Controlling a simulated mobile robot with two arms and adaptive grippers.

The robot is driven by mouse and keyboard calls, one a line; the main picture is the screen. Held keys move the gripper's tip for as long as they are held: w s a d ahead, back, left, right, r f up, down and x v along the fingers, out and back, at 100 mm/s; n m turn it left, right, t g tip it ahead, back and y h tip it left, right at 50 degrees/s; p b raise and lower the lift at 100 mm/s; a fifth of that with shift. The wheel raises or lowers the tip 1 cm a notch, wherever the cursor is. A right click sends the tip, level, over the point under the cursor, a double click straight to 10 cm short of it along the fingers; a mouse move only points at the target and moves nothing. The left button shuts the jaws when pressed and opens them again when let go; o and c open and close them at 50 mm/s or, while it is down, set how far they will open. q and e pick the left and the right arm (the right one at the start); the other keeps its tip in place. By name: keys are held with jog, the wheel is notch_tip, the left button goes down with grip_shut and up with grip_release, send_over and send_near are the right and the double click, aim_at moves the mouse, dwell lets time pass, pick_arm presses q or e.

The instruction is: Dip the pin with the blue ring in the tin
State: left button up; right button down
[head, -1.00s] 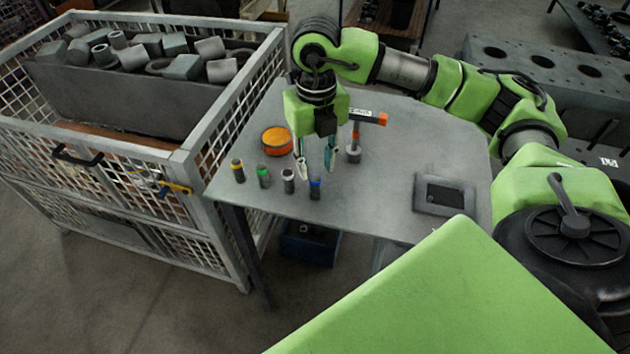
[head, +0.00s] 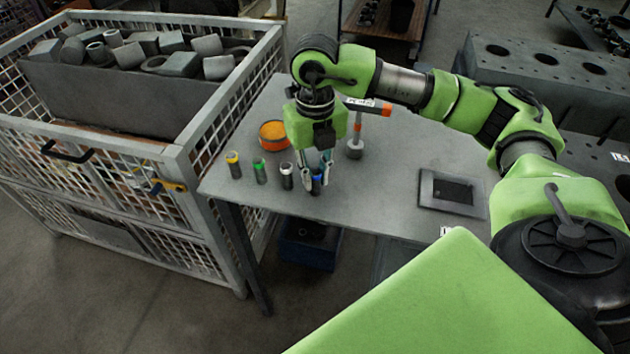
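The pin with the blue ring (head: 316,184) stands upright near the front edge of the grey table, at the right end of a row of pins. My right gripper (head: 316,170) points down over it, with its fingers apart, one on each side of the pin's upper part. I cannot tell whether the fingers touch it. The round orange tin (head: 272,137) stands behind the row, to the left of the gripper, which hides a little of its right side. My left gripper is not in view.
Pins with a yellow ring (head: 233,165), a green ring (head: 259,171) and a pale ring (head: 286,176) stand to the left. A hammer-like tool (head: 356,140) stands upright behind the gripper. A dark flat tray (head: 452,192) lies at the right. A mesh crate (head: 200,140) borders the table's left.

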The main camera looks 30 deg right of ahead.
aim_at(315, 171)
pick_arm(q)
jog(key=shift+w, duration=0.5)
pick_arm(e)
jog(key=c, duration=2.8)
grip_release()
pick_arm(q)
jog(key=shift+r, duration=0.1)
pick_arm(e)
jog(key=shift+r, duration=0.1)
grip_shut()
jog(key=shift+r+p, duration=1.2)
jog(key=shift+r, duration=0.75)
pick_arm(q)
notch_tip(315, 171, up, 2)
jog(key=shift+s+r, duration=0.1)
